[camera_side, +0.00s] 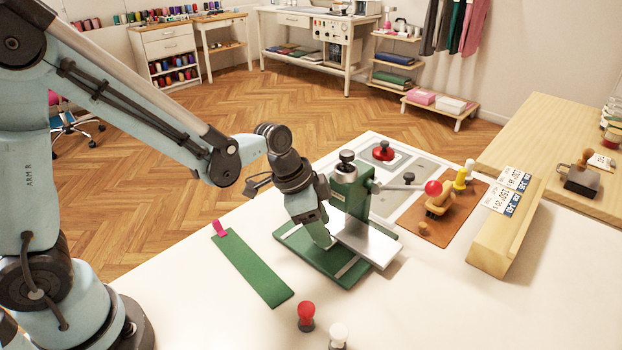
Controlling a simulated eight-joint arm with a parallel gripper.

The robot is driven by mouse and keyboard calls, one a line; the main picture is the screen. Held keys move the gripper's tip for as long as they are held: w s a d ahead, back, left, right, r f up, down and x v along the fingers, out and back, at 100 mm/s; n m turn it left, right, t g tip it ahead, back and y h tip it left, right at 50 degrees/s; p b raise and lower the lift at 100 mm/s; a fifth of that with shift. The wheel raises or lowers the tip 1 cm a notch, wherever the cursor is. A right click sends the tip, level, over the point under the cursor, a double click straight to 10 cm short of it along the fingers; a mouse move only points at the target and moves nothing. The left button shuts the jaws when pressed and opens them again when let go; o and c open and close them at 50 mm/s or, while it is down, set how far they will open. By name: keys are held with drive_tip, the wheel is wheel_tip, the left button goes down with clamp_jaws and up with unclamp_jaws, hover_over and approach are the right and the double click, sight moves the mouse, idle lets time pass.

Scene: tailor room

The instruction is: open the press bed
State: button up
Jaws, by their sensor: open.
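The green press (352,190) stands on the white table, with a dark knob on top and a lever arm ending in a red ball (433,187) pointing right. At its foot are a green base plate (318,262) and a silver plate (372,240), which juts out to the right; I cannot tell which of these is the bed. My gripper (326,242) points down just left of the silver plate, low over the green base. It is open, but its fingers are seen nearly edge-on. I cannot tell whether it touches the press.
A green strip with a pink end (250,265) lies left of the press. Red (306,316) and white (338,336) knobbed pieces stand at the front. Behind the press lies a grey tray with a red-knobbed piece (383,151). A brown board (440,212) and wooden block (508,232) are right.

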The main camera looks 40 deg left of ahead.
clamp_jaws()
drive_tip(key=s, duration=0.6)
drive_tip(key=shift+s, duration=0.3)
unclamp_jaws()
drive_tip(key=shift+r, duration=0.1)
drive_tip(key=v, duration=1.2)
idle(0.4)
